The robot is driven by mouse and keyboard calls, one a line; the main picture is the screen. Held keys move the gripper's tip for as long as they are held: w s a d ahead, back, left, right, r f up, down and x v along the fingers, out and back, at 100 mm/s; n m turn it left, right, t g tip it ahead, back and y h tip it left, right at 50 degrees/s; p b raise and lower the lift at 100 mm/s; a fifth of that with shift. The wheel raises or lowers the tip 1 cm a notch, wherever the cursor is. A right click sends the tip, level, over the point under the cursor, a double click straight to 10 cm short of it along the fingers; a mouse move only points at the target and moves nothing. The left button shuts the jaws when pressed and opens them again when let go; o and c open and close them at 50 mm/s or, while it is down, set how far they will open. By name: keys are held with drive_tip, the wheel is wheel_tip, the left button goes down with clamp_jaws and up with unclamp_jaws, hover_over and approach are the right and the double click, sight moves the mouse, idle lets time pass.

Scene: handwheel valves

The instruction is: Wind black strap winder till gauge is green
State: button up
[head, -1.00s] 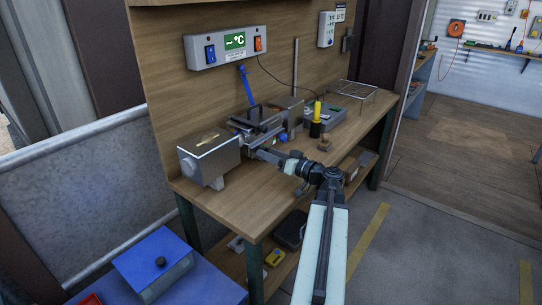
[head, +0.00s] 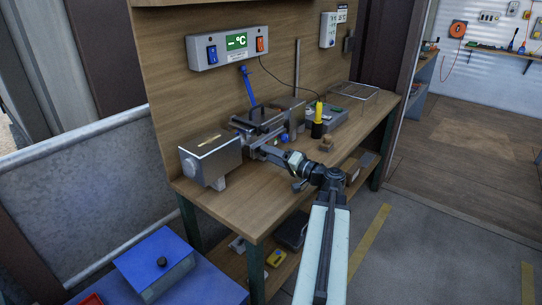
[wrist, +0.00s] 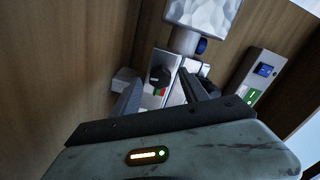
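The black strap winder (wrist: 160,76) shows in the wrist view as a small round black knob on a grey metal body. A small gauge strip (wrist: 160,92) with red and green parts sits just below it. I cannot make out a pointer on the gauge. My gripper (wrist: 158,81) is open, its two dark fingers apart, with the knob showing between the fingertips. I cannot tell whether either finger touches it. In the head view my gripper (head: 248,144) reaches over the bench beside the grey metal fixture, and the winder is not clear there.
A silver box (head: 211,158) stands on the bench (head: 240,205) left of my gripper. A blue lever (head: 248,88), a yellow-and-black tool (head: 318,121) and a wire rack (head: 350,93) stand beyond. A switch panel (head: 228,47) hangs on the back board. The bench front is mostly clear.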

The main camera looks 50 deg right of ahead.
drive_tip(key=shift+s, duration=0.1)
drive_tip(key=shift+s+d, duration=0.15)
drive_tip(key=shift+s, duration=1.3)
drive_tip(key=shift+s+d, duration=0.1)
drive_tip(key=shift+s, duration=1.35)
